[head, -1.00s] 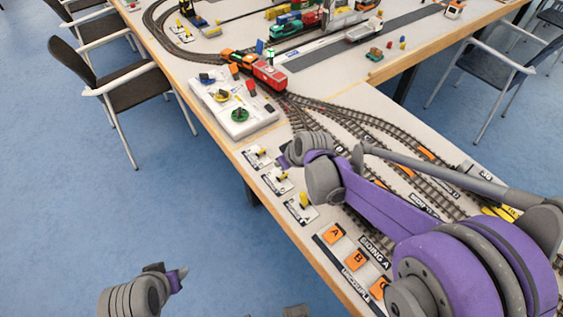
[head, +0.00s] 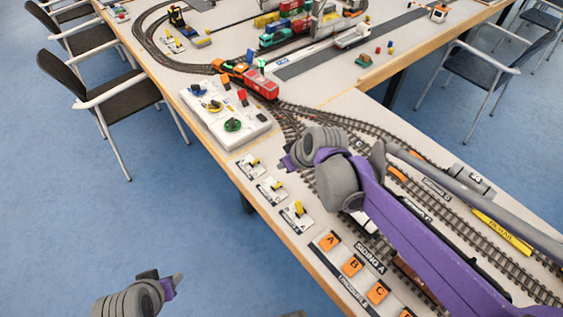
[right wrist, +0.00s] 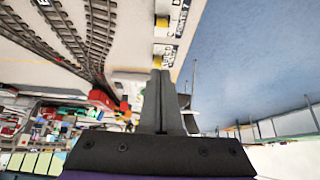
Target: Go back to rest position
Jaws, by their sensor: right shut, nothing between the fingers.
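My right gripper (head: 287,162) is shut and empty in the head view, above the tabletop beside the tracks and to the right of the row of switch cards. In the right wrist view its two dark fingers (right wrist: 161,100) lie together with nothing between them. My left gripper (head: 174,284) is over the blue floor at the lower left of the head view, off the table. It is small and seen from the side, so I cannot tell its opening. My right arm's purple link crosses the lower right and hides part of the tracks.
A white control box (head: 226,122) with coloured knobs stands near the table's left edge. A red wagon (head: 262,85) is on the track beyond it. Orange lettered squares (head: 352,265) lie near the front edge. Chairs (head: 118,102) stand at the left; the floor between is clear.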

